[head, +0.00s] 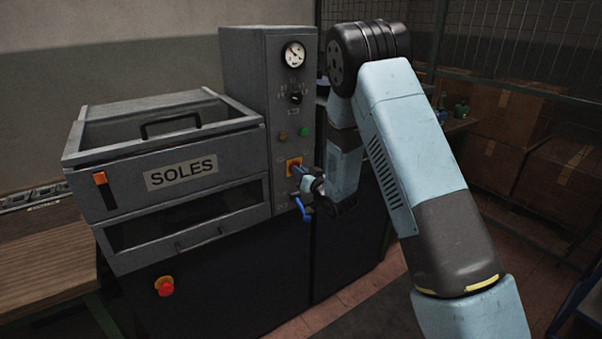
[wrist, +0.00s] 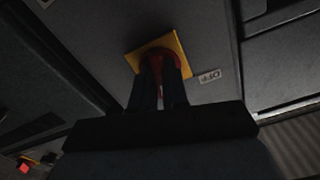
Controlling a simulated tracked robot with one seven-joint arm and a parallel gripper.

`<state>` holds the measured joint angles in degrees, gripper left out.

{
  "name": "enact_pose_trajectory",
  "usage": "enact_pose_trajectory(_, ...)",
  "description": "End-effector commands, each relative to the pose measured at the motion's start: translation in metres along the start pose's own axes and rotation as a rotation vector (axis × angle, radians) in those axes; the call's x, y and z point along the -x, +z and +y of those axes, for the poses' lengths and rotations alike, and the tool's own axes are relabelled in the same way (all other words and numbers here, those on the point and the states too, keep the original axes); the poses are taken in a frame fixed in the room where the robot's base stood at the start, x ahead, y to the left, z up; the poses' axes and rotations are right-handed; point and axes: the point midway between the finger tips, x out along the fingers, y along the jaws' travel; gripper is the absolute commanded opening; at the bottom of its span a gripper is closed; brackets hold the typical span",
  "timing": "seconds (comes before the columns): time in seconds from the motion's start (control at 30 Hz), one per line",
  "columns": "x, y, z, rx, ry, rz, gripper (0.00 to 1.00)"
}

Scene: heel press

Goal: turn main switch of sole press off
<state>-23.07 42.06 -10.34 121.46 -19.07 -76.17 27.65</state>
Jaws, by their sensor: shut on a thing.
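The sole press (head: 180,165) stands at left centre in the head view, with a SOLES label on its front. Its main switch (head: 293,166), a red knob on a yellow plate, sits low on the control column. In the wrist view the yellow plate (wrist: 176,48) shows with the red knob (wrist: 158,68) between my fingers. My gripper (wrist: 161,84) is shut on the knob, and its fingers hide much of it. An OFF label (wrist: 209,76) is beside the plate. In the head view my gripper (head: 301,177) reaches the switch from the right.
Above the switch are a pressure gauge (head: 293,54), a black selector knob (head: 296,97) and a green button (head: 303,132). A blue lever (head: 302,208) hangs just below my gripper. A red emergency button (head: 165,286) is on the lower front. Cardboard boxes (head: 497,125) stand behind a mesh fence at right.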

Motion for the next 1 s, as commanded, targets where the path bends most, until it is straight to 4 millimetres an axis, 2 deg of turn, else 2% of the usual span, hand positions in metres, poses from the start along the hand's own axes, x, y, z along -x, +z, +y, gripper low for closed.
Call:
enact_pose_trajectory(0.7, -0.0006, -0.0002, 0.0035, 0.677, 0.006, -0.002, 0.00)
enact_pose_trajectory(1.0, -0.0008, -0.0002, 0.0030, 0.908, 0.005, -0.003, 0.00)
